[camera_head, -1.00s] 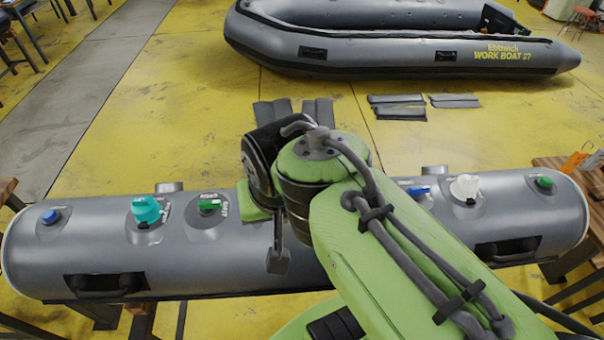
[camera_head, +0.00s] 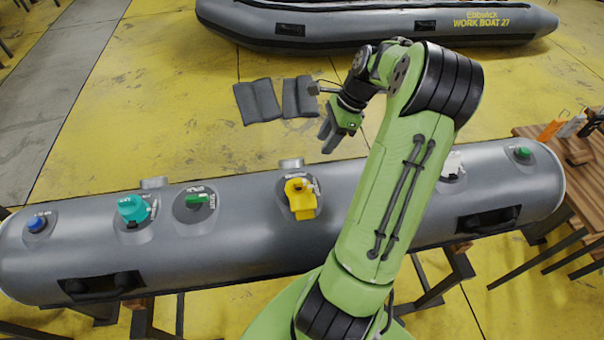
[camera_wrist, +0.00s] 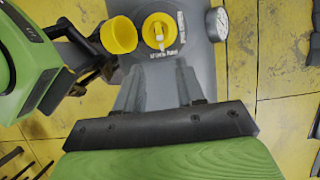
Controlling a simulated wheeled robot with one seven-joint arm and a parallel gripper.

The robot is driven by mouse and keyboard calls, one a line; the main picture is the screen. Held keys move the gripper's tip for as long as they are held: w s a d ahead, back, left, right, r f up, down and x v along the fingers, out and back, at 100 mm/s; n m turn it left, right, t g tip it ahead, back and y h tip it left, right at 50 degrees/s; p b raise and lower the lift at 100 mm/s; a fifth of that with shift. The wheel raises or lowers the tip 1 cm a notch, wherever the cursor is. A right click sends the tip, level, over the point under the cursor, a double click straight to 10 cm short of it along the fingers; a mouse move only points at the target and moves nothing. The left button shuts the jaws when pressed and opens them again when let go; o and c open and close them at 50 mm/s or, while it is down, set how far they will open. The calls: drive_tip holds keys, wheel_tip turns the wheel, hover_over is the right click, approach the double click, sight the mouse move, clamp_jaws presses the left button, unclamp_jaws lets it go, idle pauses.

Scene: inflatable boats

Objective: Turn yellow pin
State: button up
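The yellow valve (camera_head: 300,197) sits on top of the grey inflatable tube (camera_head: 250,215), near its middle. In the wrist view, its round yellow seat holds the small upright yellow pin (camera_wrist: 160,32), with an open yellow cap (camera_wrist: 119,35) beside it on the left. Text is printed around the seat. My gripper (camera_head: 335,137) is raised behind the tube, to the right of the valve and apart from it. In the wrist view, the two grey fingers of my gripper (camera_wrist: 160,88) are spread with nothing between them, pointing toward the valve area.
Teal (camera_head: 132,208), green (camera_head: 198,200) and blue (camera_head: 37,224) valves are left on the tube. A white valve (camera_head: 452,166) and green one (camera_head: 523,153) are right. A wooden table (camera_head: 560,165) adjoins the right end. A large grey boat (camera_head: 370,25) lies behind; yellow floor between is mostly clear.

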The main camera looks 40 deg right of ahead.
sight(300, 181)
drive_tip(key=b+x, duration=0.1)
drive_tip(key=x, duration=1.5)
drive_tip(key=shift+a+r+b, duration=0.1)
drive_tip(key=shift+a+b, duration=0.05)
drive_tip(key=shift+b, duration=0.2)
clamp_jaws()
